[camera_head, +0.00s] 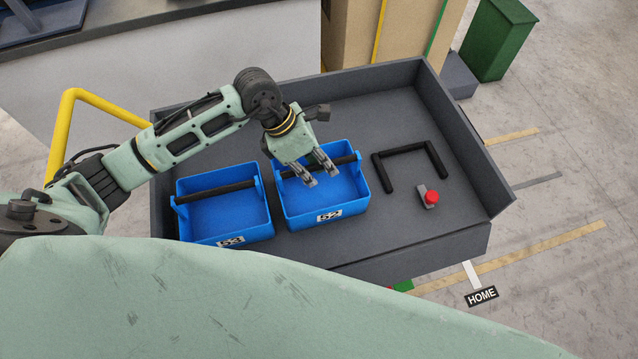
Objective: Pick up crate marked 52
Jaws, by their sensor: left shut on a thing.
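The crate marked 52 (330,214) is a blue open box with a black bar handle (346,160) across its top. It stands in a dark grey tray (360,99), right of the blue crate marked 53 (222,240). My left gripper (322,178) is over crate 52, its fingers pointing down at the handle. It is shut on the black handle, and it hides part of the bar. The crate sits upright; I cannot tell any gap under it. My right gripper is not in view.
Crate 53 stands close on the left. To the right in the tray are a black U-shaped bar (409,164) and a grey box with a red button (431,197). The tray has raised walls. A yellow rail (62,130) stands at the left, a green bin (497,40) at the back right.

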